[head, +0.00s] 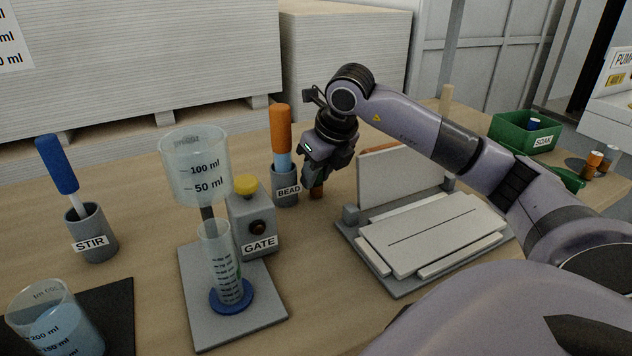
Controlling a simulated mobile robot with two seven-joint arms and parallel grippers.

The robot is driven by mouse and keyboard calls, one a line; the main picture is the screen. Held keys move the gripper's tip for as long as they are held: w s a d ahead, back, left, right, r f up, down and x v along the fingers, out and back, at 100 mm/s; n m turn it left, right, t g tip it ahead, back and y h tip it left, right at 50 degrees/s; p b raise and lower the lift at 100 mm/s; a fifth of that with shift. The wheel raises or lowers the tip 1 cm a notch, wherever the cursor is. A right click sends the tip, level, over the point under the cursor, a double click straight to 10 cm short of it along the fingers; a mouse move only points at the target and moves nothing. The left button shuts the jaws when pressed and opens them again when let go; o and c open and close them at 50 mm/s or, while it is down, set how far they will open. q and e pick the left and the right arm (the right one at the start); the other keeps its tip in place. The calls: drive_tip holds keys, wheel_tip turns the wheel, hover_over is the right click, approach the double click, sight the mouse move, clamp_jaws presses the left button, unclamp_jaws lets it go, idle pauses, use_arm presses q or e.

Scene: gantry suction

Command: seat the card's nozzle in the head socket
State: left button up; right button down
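My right gripper (318,178) is low over the bench, just right of the holder marked BEAD. A small brown piece (317,192) shows at its fingertips; I cannot tell whether it is held or stands behind them. The finger gap is not clear. My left gripper is not in view. A white card (12,38) with lines ending in "ml" is cut off at the top left. I cannot make out a nozzle or a head socket.
An orange-handled tool stands in the BEAD holder (285,186). The GATE box (253,226), a funnel over a graduated cylinder (222,265), the STIR holder (91,233) and a beaker (55,325) stand left. A hinged grey press (400,285) and green SOAK bin (520,136) are right.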

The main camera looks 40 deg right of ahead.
drive_tip(key=shift+r, duration=0.15)
use_arm(q)
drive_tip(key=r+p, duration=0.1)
drive_tip(key=p, duration=0.1)
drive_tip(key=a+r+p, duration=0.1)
drive_tip(key=p, duration=0.1)
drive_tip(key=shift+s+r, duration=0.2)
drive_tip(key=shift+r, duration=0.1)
use_arm(e)
wheel_tip(320, 180, up, 20)
